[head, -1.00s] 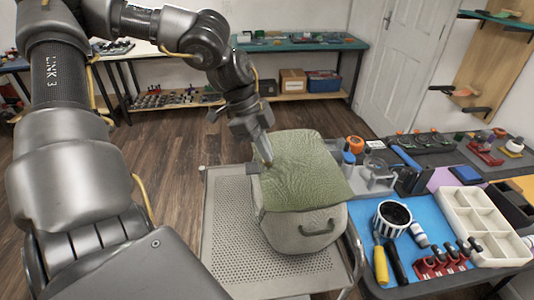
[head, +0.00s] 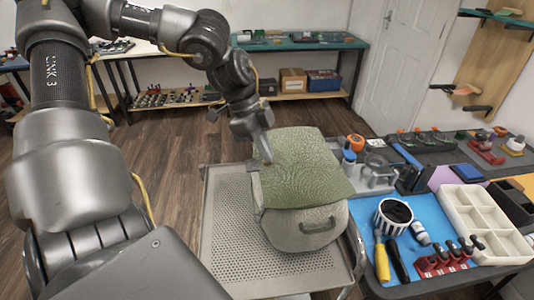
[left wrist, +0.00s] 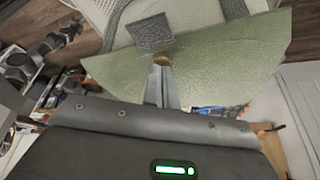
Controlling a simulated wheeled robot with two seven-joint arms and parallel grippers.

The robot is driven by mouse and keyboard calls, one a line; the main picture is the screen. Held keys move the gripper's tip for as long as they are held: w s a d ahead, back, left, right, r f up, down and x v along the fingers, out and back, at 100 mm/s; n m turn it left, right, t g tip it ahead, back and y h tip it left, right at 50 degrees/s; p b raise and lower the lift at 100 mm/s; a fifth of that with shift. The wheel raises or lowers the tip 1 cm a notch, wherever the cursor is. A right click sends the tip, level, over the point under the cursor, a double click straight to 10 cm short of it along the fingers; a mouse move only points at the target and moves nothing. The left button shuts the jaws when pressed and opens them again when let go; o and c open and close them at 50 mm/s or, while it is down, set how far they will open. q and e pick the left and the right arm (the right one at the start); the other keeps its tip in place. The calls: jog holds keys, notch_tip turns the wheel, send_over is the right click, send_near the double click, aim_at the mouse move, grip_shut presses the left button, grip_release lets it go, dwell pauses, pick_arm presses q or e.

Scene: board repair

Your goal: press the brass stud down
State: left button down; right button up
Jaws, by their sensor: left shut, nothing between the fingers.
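A grey bag (head: 308,232) with a green flap (head: 300,170) sits on a perforated metal cart. In the left wrist view the brass stud (left wrist: 161,60) shows as a small round brass spot on the green flap (left wrist: 225,60), beside a grey strap tab (left wrist: 150,33). My left gripper (head: 268,158) is shut and empty, pointing down at the flap near its far left edge. In the left wrist view its fingertips (left wrist: 162,68) overlap the edge of the stud; I cannot tell whether they touch it. In the head view the stud is not clear. My right gripper is not in view.
The cart (head: 225,245) has free room left of the bag. On the right, a workbench holds a blue mat (head: 425,215), a striped cup (head: 393,217), screwdrivers and a white compartment tray (head: 490,222). A shelf bench (head: 300,45) stands at the back.

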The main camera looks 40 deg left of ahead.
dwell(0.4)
pick_arm(q)
notch_tip(320, 180, up, 8)
jog(key=p, duration=0.5)
jog(key=shift+p, duration=0.4)
jog(key=shift+f, duration=0.1)
